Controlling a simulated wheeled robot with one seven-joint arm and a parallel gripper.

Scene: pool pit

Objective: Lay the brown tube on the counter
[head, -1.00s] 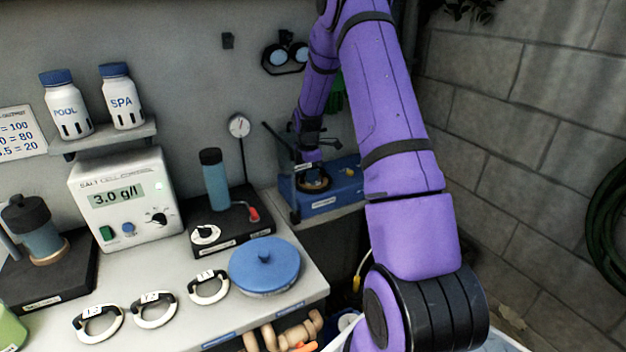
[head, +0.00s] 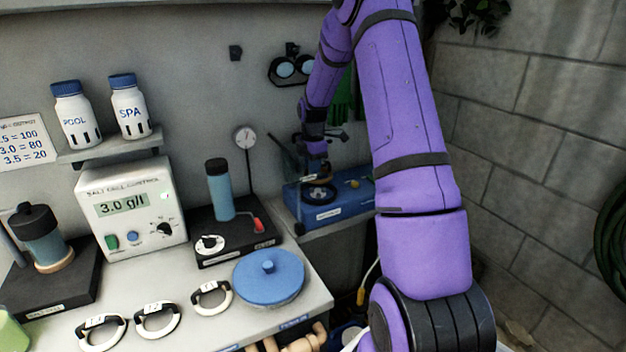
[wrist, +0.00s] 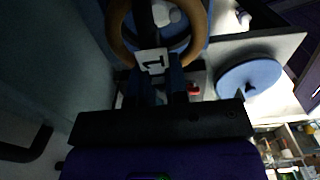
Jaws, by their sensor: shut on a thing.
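The brown tube (wrist: 118,30) is a ring-shaped piece with a black grip and a white label reading 1. My gripper (wrist: 160,72) is shut on its black grip, and the top of the ring is cut off by the wrist view's edge. In the head view, my gripper (head: 314,149) is at the back, with the small brown tube (head: 323,178) just above the dark round socket of a blue box (head: 345,204). The grey counter (head: 210,326) lies to the left and nearer.
On the counter are several white rings (head: 158,331), a blue round lid (head: 268,275), a black stand with a blue cylinder (head: 220,190) and a control box (head: 132,212). A gauge (head: 245,137) stands behind. Bare counter shows between the rings and the control box.

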